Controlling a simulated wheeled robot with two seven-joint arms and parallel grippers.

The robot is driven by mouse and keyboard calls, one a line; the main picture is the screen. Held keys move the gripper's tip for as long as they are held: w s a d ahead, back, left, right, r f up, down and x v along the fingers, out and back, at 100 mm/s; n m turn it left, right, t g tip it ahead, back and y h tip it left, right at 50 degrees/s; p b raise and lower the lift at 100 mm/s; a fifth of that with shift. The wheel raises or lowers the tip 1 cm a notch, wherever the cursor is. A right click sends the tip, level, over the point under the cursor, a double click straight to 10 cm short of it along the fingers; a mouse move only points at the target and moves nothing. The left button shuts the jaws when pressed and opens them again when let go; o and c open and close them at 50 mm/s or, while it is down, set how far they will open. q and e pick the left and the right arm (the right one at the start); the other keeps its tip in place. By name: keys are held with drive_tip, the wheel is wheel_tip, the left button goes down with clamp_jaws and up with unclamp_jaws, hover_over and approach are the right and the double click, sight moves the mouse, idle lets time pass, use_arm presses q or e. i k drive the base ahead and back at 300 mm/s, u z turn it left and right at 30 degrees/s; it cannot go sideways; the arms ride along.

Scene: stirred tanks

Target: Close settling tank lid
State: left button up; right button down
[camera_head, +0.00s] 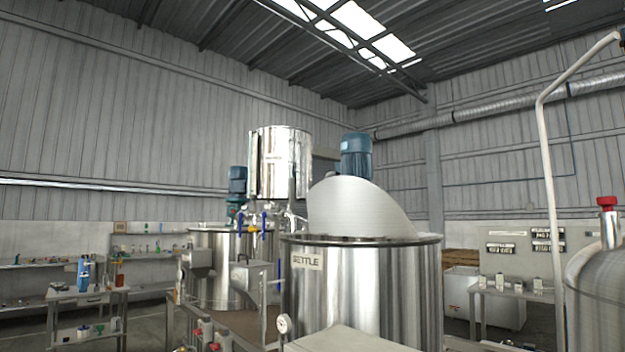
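The settling tank (370,295) is a large shiny steel cylinder right of the middle, with a "SETTLE" label (306,261) near its rim. Its pale grey lid (355,212) stands up steeply tilted above the rim, so the tank is open. The lid's lower edge is at the tank's top; the hinge cannot be made out. Neither of my grippers is in the picture.
A second steel tank (218,275) stands behind on the left, and a raised steel vessel (280,162) in the middle. A white pipe (548,150) and another tank (597,290) are at the right. A small table (88,297) stands at the left.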

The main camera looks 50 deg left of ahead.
sight(345, 204)
drive_tip(key=u, duration=2.2)
drive_tip(key=i, duration=0.8)
